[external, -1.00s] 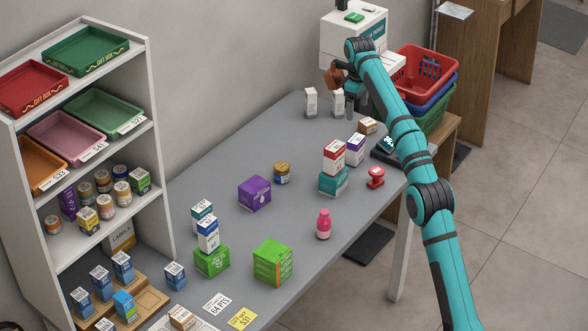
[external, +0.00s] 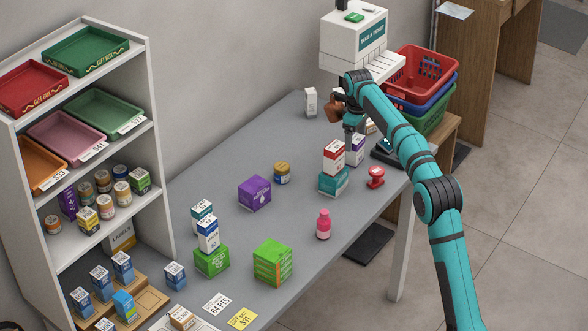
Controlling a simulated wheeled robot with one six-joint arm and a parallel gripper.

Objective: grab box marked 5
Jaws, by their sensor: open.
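Several small boxes with printed tops stand on the grey counter, but their marks are too small to read, so I cannot tell which is marked 5. My gripper (external: 350,131) is open and points down at the far right of the counter, just behind a white and purple box (external: 357,151). I cannot tell whether it touches it. A white and red box (external: 334,158) stands on a teal box (external: 333,182) to the left. A white box (external: 310,103) stands upright at the back. A second white box near it is now mostly hidden by my arm.
A red stamp-like item (external: 376,177), pink bottle (external: 323,224), purple box (external: 255,192), brown jar (external: 282,172) and green box (external: 273,262) stand on the counter. A white ticket machine (external: 355,40) and stacked baskets (external: 420,75) are behind. The counter's left-back part is clear.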

